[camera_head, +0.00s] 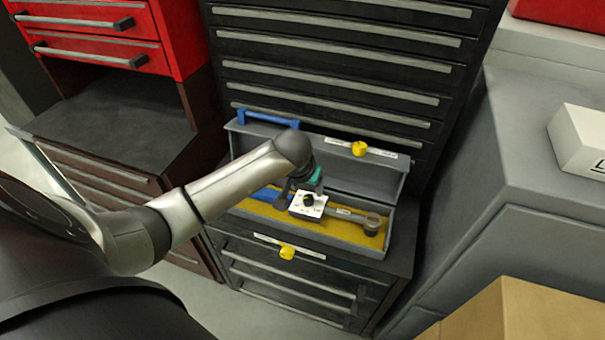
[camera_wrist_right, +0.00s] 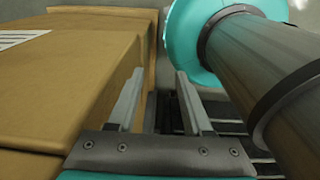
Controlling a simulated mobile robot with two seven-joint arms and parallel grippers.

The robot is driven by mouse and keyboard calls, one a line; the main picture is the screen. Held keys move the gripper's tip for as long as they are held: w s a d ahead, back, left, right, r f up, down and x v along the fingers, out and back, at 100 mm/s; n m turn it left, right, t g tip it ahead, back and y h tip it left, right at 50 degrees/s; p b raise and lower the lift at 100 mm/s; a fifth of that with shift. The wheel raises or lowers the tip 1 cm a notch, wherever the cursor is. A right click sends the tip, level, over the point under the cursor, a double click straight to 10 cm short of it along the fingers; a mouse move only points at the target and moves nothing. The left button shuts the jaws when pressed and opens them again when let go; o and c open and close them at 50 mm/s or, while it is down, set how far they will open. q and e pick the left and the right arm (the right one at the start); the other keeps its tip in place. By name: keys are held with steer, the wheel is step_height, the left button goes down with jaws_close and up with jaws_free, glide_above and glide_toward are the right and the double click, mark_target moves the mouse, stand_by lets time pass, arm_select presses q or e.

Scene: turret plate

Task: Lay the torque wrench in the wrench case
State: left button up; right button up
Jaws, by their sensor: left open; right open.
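The torque wrench, with a blue handle and a grey shaft (camera_head: 347,215) ending in a round dark head, lies along the yellow bed of the wrench case. The grey wrench case (camera_head: 335,243) stands open on a black drawer cabinet, its lid tipped up at the back. My left gripper (camera_head: 306,200) is over the middle of the wrench and covers part of it. It is open; its fingertips are mostly hidden, and I cannot tell whether they touch the wrench. My right gripper (camera_wrist_right: 158,88) is open and empty in the right wrist view.
A cardboard box (camera_wrist_right: 70,75) is close beside the right gripper; a box (camera_head: 525,315) also shows at the head view's lower right. A grey counter (camera_head: 530,170) with a white box (camera_head: 582,140) is at right. A tall drawer cabinet (camera_head: 340,65) stands behind the case.

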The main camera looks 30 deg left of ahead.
arm_select(q)
steer(key=p+v, duration=0.1)
steer(key=v, duration=0.6)
steer(key=shift+r, duration=0.1)
stand_by(1.0)
